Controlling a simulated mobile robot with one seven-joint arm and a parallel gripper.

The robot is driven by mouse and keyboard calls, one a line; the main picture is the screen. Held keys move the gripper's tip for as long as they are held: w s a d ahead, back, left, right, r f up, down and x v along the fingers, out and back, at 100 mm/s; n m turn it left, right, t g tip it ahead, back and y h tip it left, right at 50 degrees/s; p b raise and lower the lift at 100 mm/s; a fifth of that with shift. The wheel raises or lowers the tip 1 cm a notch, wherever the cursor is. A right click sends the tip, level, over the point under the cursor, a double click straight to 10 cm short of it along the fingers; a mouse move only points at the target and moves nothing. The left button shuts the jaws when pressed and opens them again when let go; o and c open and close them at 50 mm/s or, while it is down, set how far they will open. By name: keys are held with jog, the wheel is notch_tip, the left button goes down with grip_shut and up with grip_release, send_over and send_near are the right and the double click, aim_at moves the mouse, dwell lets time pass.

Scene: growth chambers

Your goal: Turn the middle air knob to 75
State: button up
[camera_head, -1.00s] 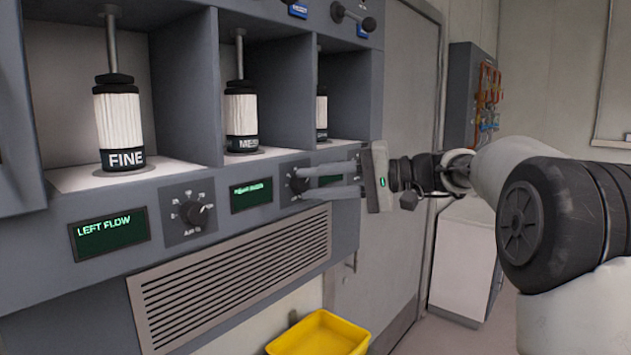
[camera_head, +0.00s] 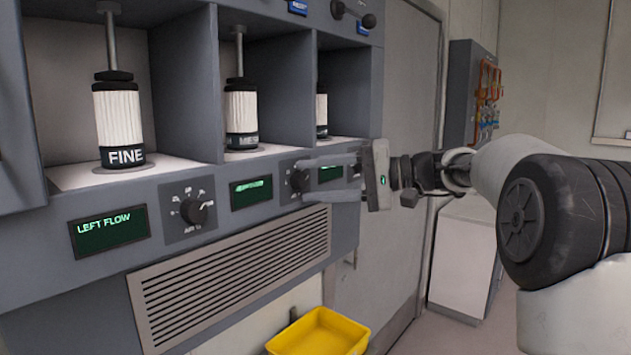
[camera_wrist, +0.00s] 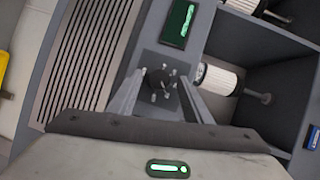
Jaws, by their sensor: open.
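The middle air knob (camera_head: 298,181) is a dark round knob on the grey panel, between two green displays. It also shows in the wrist view (camera_wrist: 157,80), with pale marks around it. My gripper (camera_head: 303,178) reaches in from the right, with its fingers around the knob. In the wrist view my gripper (camera_wrist: 160,78) is open, one finger on each side of the knob with gaps visible. The fingers look blurred in the head view and partly cover the knob. The knob's setting is too small to read.
The left air knob (camera_head: 195,211) sits beside the "LEFT FLOW" display (camera_head: 108,231). White canisters stand in bays above the panel, including one marked FINE (camera_head: 118,120). A vent grille (camera_head: 235,270) lies below. A yellow bin (camera_head: 320,335) is lower down.

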jog(key=v, duration=1.7)
jog(key=shift+d+b, duration=0.15)
jog(key=shift+b, duration=0.25)
